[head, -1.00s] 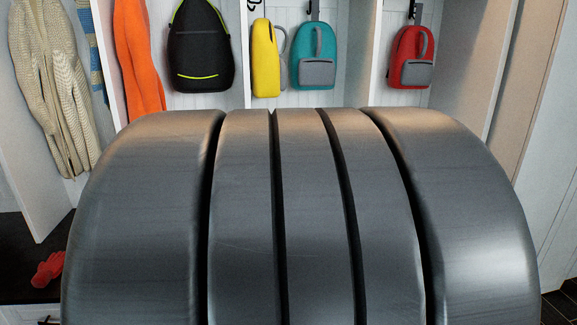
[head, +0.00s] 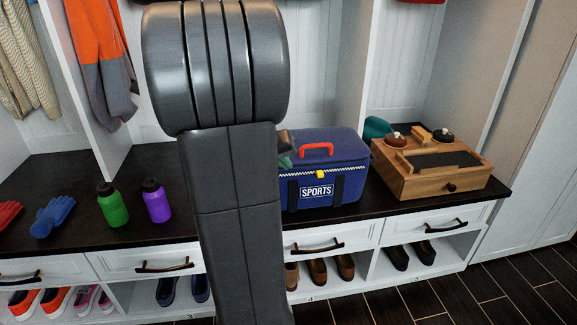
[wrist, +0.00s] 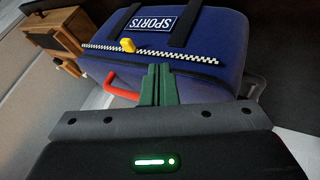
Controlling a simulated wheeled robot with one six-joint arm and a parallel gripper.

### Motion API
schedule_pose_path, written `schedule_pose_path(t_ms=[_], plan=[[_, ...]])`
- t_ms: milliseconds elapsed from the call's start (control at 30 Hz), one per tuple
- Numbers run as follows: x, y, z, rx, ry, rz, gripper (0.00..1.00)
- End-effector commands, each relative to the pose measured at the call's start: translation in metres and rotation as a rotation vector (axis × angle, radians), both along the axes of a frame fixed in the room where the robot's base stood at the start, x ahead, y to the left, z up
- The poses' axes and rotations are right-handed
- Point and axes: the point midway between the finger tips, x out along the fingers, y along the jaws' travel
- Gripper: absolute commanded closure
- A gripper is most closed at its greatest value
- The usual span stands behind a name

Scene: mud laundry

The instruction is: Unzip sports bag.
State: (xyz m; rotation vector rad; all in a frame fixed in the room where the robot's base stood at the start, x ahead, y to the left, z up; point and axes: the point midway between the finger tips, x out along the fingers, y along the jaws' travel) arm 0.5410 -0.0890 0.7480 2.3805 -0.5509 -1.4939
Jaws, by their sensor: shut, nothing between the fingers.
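The blue sports bag (head: 352,178) stands upright on the dark bench in the head view, with a "SPORTS" label on its front. It fills the upper middle of the wrist view (wrist: 215,50), tilted. A yellow zipper pull (head: 320,174) sits on the checkered zipper strip near the top front edge; it also shows in the wrist view (wrist: 128,45). The red handle (head: 317,148) is on the lid. My gripper (wrist: 158,70) has green fingers, shut and empty, near the zipper strip to the right of the pull. Contact is unclear. My arm hides most of the gripper in the head view.
A wooden box (head: 425,175) stands right of the bag. Cubby dividers rise behind. Shoes sit in the shelves below.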

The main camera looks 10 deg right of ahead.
Motion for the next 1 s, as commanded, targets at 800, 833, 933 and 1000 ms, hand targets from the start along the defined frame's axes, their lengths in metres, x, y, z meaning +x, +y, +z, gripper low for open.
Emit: schedule_pose_path(t_ms=[800, 833, 933, 1000], plan=[[0.030, -0.075, -0.060, 0.000, 0.001, 0.000, 1.00], [0.030, -0.075, -0.060, 0.000, 0.001, 0.000, 1.00], [0.030, -0.075, -0.060, 0.000, 0.001, 0.000, 1.00], [0.030, -0.075, -0.060, 0.000, 0.001, 0.000, 1.00]])
